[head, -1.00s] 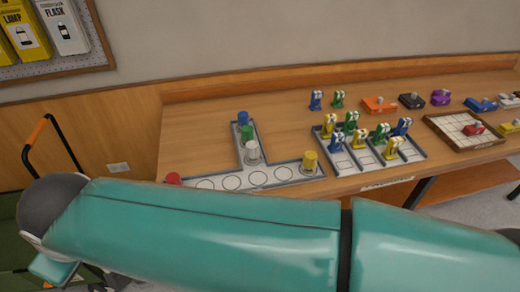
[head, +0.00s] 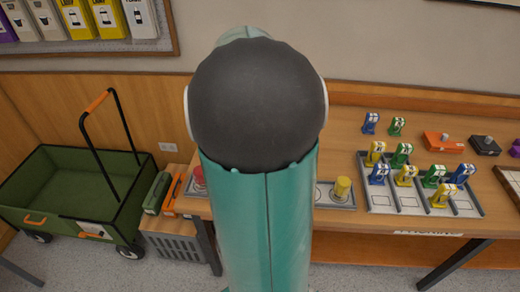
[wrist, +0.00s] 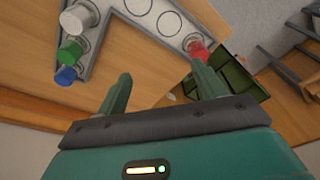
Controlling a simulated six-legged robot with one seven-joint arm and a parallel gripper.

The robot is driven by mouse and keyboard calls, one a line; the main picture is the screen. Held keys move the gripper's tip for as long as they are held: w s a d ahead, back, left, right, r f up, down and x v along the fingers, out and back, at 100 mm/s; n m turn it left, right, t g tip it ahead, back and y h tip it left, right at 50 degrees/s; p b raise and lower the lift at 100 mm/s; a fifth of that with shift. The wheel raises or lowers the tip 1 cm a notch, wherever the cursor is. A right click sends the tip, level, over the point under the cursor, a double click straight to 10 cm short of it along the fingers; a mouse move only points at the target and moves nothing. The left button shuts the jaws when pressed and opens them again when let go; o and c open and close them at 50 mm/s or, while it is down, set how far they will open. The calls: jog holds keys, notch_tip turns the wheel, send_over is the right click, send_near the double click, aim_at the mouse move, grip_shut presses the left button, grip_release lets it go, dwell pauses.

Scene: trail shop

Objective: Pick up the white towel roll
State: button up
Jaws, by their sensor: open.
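The white towel roll (wrist: 78,18) stands in a grey angled tray (wrist: 110,18) at the top left of the wrist view. A green roll (wrist: 71,50) and a blue roll (wrist: 65,75) stand beside it in the same arm of the tray. My gripper (wrist: 160,82) is open and empty; its fingers are over the wooden table, apart from the white roll, which lies up and left of them. In the head view my arm hides the white roll and the gripper.
A rack of small coloured items (head: 405,202) stands to the right on the table (head: 345,140). A green cart (head: 60,190) is on the floor at left.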

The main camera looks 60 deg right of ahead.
jog(key=shift+m+g, duration=0.4)
jog(key=shift+g, duration=0.5)
jog(key=s+d+f, duration=0.2)
jog(key=s+d, duration=0.1)
jog(key=d, duration=0.1)
jog(key=s+d+f, duration=0.3)
jog(key=d, duration=0.2)
jog(key=s+d+f, duration=0.2)
jog(key=s+d, duration=0.1)
jog(key=d, duration=0.2)
jog(key=shift+d+f, duration=0.2)
jog(key=shift+f, duration=0.2)
notch_tip(320, 180, down, 8)
jog(key=shift+s+r, duration=0.1)
jog(key=shift+f, duration=3)
jog(key=c, duration=1.1)
jog(key=shift+r, duration=0.1)
